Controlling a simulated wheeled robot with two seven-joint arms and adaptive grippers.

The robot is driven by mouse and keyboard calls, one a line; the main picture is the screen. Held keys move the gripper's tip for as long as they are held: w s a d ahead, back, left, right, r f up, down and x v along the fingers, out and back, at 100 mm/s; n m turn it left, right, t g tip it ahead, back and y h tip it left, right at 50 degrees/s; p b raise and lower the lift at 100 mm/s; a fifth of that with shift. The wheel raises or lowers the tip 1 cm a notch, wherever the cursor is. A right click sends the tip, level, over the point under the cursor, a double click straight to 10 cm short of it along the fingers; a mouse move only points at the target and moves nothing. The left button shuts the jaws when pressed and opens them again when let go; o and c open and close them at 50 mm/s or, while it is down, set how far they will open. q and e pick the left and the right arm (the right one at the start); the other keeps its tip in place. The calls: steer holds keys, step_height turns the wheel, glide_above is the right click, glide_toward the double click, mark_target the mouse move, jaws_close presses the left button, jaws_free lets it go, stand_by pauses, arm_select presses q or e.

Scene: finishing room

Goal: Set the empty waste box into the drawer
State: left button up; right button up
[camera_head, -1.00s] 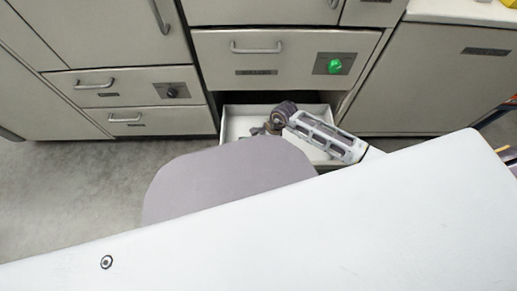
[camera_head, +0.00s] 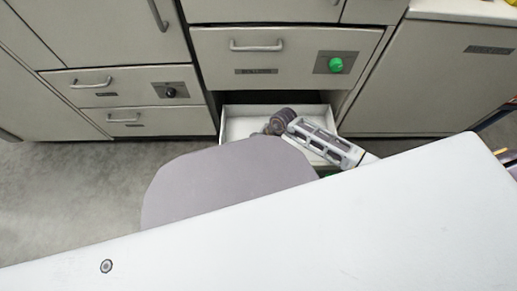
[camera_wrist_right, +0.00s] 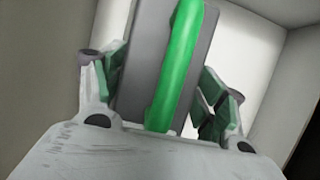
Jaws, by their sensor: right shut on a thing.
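My right gripper (camera_wrist_right: 161,88) is shut on a grey box (camera_wrist_right: 140,60) with a bright green strip (camera_wrist_right: 178,65) along it, which I take for the waste box. Its inside and lower end are hidden. Pale walls stand around it in the wrist view. In the head view the drawer (camera_head: 238,124) is pulled out low in the cabinet, white inside. My right arm reaches over it. The right gripper and the box are hidden there behind my arm and grey body. My left gripper is in neither view.
A shut drawer with a green knob (camera_head: 335,64) is above the open one. More shut drawers with a black knob (camera_head: 170,92) are to the left. A white surface (camera_head: 300,235) fills the foreground. Grey floor (camera_head: 60,195) is clear at left.

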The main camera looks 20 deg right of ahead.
steer(key=shift+f, duration=0.25)
steer(key=o, duration=1.5)
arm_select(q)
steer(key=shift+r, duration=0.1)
arm_select(e)
steer(key=shift+o, duration=0.2)
steer(key=shift+r, duration=0.15)
steer(key=shift+r, duration=0.2)
steer(key=shift+p+v, duration=0.8)
steer(key=shift+v, duration=0.6)
steer(key=p+v, duration=0.3)
steer(key=v, duration=0.4)
steer(key=shift+d, duration=0.1)
arm_select(q)
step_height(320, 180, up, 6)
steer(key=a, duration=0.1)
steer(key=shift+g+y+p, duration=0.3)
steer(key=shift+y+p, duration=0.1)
steer(key=shift+p, duration=0.05)
arm_select(e)
steer(key=shift+v, duration=1)
